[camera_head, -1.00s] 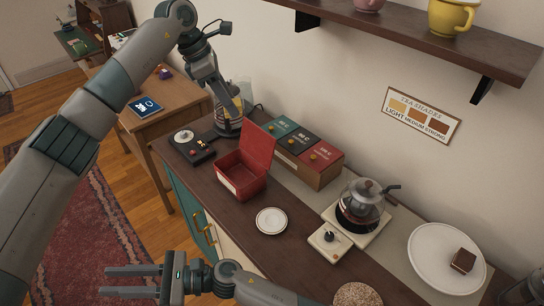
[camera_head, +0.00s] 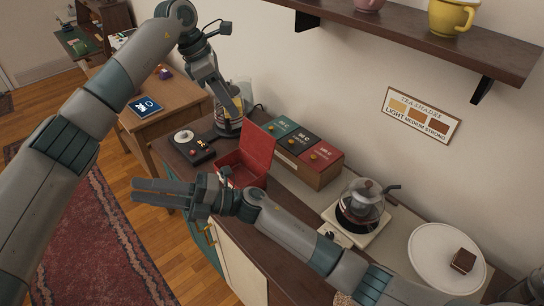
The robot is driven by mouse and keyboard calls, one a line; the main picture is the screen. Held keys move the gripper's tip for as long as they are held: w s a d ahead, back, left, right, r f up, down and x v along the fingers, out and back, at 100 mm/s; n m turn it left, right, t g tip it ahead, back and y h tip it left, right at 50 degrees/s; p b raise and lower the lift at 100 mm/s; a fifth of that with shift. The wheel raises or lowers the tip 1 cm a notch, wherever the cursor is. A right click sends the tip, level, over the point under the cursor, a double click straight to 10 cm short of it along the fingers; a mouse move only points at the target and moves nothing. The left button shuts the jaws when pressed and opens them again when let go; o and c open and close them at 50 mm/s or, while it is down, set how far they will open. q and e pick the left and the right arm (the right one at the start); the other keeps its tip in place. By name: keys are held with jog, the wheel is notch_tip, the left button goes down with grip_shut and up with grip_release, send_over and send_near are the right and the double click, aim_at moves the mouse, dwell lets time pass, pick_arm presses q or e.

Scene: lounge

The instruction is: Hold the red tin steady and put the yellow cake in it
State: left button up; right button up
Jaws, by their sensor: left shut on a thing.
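The red tin (camera_head: 229,171) stands on the dark counter with its lid (camera_head: 259,148) raised. My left gripper (camera_head: 238,117) points down beside the upper left corner of the lid. It is shut on the tin there, though the exact contact is hard to make out. My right gripper (camera_head: 134,190) is open and empty, in the air to the left of the tin. I see no yellow cake; a brown cake (camera_head: 463,260) with a pale side sits on a white plate (camera_head: 428,262).
A box of tea packs (camera_head: 313,172) stands right of the tin. A glass teapot (camera_head: 361,205) sits on a warmer further right. A black device (camera_head: 192,146) and a glass jug (camera_head: 229,127) are to the left and behind. A shelf (camera_head: 420,40) overhangs the back.

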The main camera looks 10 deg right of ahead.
jog(key=w+d+r+m, duration=0.3)
jog(key=r+m, duration=0.1)
jog(key=r, duration=0.1)
jog(key=w+d+f+m+t+h, duration=0.1)
jog(key=w+d+f+m+t, duration=0.2)
jog(key=w+m+t, duration=0.45)
jog(key=m+t+h, duration=1.3)
jog(key=m+h, duration=0.3)
jog(key=m, duration=0.6)
send_over(271, 159)
jog(key=w, duration=0.3)
jog(key=f, duration=0.6)
jog(key=shift+d+f, duration=0.15)
jog(key=shift+d, duration=0.15)
jog(key=shift+a+f+n+g+y, duration=0.15)
jog(key=shift+f+n+g+y, duration=0.2)
jog(key=shift+f+g+y, duration=0.55)
jog(key=f+g+y, duration=0.1)
jog(key=s+f+g+y, duration=0.1)
jog(key=f, duration=0.1)
jog(key=s+f+g, duration=0.1)
jog(key=f, duration=0.1)
jog(key=shift+f+n+y, duration=0.2)
jog(key=shift+n+y, duration=0.1)
jog(key=shift+y, duration=0.1)
jog(key=shift+s+f+g, duration=0.3)
jog(key=shift+f+g, duration=0.05)
jog(key=shift+f, duration=0.2)
jog(key=shift+w, duration=0.1)
